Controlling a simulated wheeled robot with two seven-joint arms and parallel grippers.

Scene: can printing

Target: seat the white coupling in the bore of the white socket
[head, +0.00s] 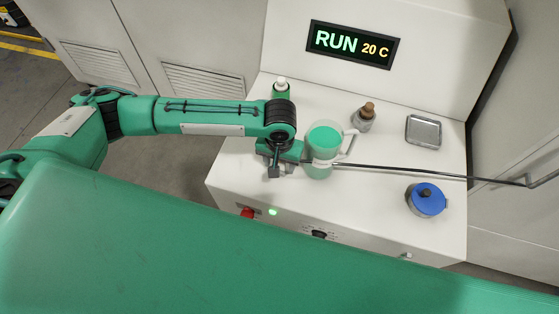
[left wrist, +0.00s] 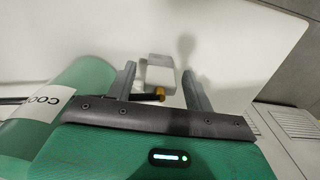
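In the left wrist view a small white block (left wrist: 160,72) lies between my left gripper's fingers, with clear gaps on both sides. A dark stub with an orange end (left wrist: 152,95) meets it or lies beside it. I cannot tell whether this block is the coupling, the socket or both, and no bore shows. My left gripper (left wrist: 158,78) is open. In the head view my left gripper (head: 281,170) points down over the machine's white top, left of the jug, and hides what is under it. My right gripper is out of view.
A jug of green liquid (head: 325,138) stands close beside my left gripper. A dark hose (head: 430,172) crosses the top from the right. A brown-capped bottle (head: 365,117), a metal tray (head: 424,131) and a blue-lidded pot (head: 427,200) stand to the right.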

